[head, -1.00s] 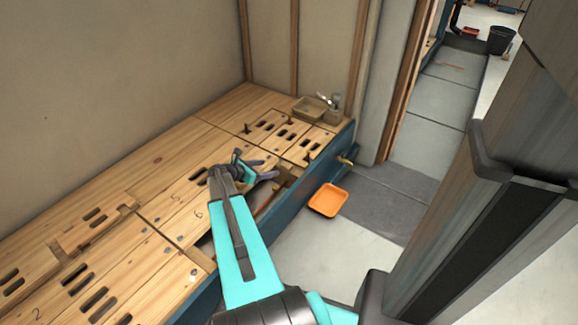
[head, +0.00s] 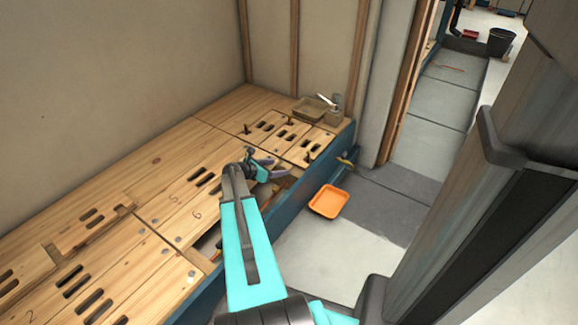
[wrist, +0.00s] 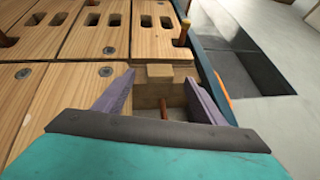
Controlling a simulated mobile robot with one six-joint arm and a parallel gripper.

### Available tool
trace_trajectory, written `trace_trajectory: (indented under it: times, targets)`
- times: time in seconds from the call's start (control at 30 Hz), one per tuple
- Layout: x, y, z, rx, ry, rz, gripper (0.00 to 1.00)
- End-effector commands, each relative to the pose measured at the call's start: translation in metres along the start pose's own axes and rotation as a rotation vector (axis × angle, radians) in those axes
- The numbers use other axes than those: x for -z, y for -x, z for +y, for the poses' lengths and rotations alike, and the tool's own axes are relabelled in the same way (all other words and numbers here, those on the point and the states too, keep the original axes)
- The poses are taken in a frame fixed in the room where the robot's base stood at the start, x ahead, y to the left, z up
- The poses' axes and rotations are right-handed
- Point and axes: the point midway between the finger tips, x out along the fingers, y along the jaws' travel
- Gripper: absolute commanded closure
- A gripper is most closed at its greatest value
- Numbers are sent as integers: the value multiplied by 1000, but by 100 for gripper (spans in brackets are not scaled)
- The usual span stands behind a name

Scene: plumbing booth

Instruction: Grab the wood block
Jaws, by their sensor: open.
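A small wood block (wrist: 158,83) shows in the wrist view, ahead of and between the two purple fingers of my gripper (wrist: 158,95). It sits at an opening in the wooden bench top, beside the bench's blue edge. My gripper is open and nothing is held in it. In the head view my gripper (head: 277,170) is over the bench near its right edge. My arm and gripper hide most of the block's area there, and I cannot pick it out.
Wooden panels with slots (head: 285,135) cover the bench. A tray (head: 312,109) stands at its far corner. A copper-coloured pipe (wrist: 166,112) lies in the opening. An orange tray (head: 328,201) lies on the floor to the right. A wall bounds the bench's far side.

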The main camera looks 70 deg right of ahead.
Motion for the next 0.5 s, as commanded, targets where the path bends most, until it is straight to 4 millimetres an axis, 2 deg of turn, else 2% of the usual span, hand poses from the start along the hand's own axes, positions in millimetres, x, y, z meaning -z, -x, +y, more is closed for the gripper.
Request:
trace_trajectory:
  times: [0.5]
  targets:
    - [0,-44,-2,0,-1,0,36]
